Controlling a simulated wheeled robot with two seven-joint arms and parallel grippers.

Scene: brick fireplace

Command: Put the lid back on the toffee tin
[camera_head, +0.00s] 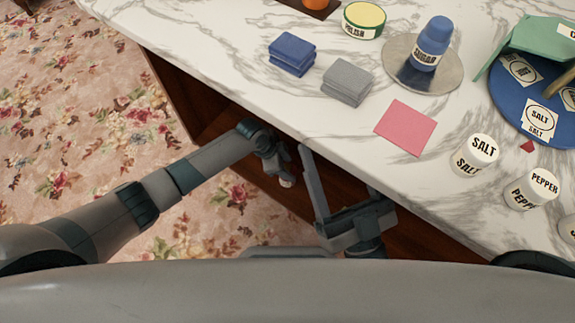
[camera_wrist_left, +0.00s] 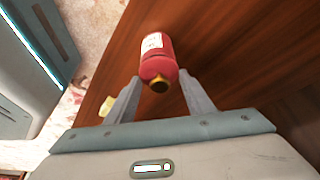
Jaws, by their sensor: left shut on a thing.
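My left gripper (camera_head: 284,172) is beside the table's front edge and shows small at the end of the left arm. In the left wrist view it is shut on a red bottle (camera_wrist_left: 157,50) with a white label and a dark, yellowish end towards the camera. In the head view the bottle is mostly hidden; a small pale bit shows at the gripper. My right gripper (camera_head: 345,190) is open and empty near the table's front. I cannot make out a toffee tin by name. A green angular piece (camera_head: 545,38) lies over a blue round piece (camera_head: 505,97) at the right.
The marble tabletop (camera_head: 225,45) holds a polish tin (camera_head: 364,20), a blue sugar bottle (camera_head: 432,45) on a metal disc (camera_head: 400,72), folded blue (camera_head: 292,52) and grey (camera_head: 347,80) cloths, a pink square (camera_head: 405,127), and salt (camera_head: 474,155) and pepper (camera_head: 532,189) shakers. Floral carpet lies left.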

